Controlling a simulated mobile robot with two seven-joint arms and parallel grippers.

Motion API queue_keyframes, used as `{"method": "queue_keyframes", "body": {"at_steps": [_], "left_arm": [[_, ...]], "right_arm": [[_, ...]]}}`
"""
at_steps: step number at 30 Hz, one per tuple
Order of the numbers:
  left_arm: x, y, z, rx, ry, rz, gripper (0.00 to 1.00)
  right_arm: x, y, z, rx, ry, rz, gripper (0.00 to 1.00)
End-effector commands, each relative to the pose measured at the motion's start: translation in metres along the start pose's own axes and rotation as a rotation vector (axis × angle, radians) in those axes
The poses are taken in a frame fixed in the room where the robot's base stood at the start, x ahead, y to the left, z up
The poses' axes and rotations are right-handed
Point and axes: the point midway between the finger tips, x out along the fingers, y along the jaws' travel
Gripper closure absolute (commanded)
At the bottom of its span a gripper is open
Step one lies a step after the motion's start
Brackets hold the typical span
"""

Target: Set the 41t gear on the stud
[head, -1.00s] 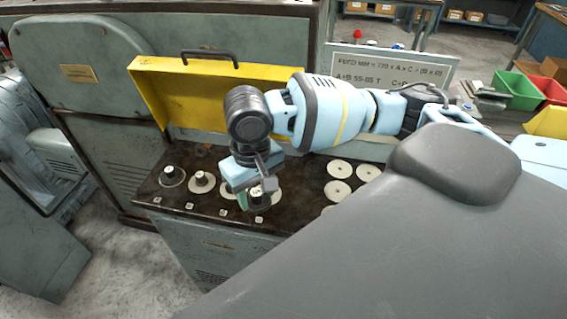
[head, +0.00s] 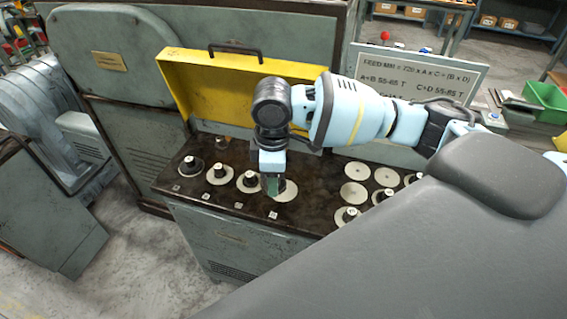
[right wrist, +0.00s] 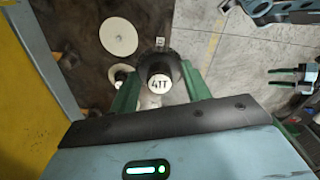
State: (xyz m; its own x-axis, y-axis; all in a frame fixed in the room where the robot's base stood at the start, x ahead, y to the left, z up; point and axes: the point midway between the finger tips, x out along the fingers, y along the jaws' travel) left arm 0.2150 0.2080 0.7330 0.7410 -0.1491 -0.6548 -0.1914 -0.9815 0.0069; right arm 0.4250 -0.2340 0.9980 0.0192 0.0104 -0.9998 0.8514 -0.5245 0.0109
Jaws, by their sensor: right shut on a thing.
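Whether the disc still touches the bench I cannot tell. I cannot make out the stud.
More hubbed gears (head: 220,174) stand left in the row, with small label cards (head: 238,205) in front. Flat pale discs (head: 354,193) lie to the right. A yellow panel (head: 228,88) with a handle rises behind the bench, beside a feed-formula sign (head: 415,75).

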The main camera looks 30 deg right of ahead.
Motion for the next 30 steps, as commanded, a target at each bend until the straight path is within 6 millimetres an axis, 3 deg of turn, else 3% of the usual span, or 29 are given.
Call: {"method": "queue_keyframes", "body": {"at_steps": [30], "left_arm": [[-0.001, 0.0, 0.0, 0.0, 0.0, 0.0, 0.49]], "right_arm": [[0.038, 0.071, 0.016, -1.671, -0.003, -0.011, 0.84]]}}
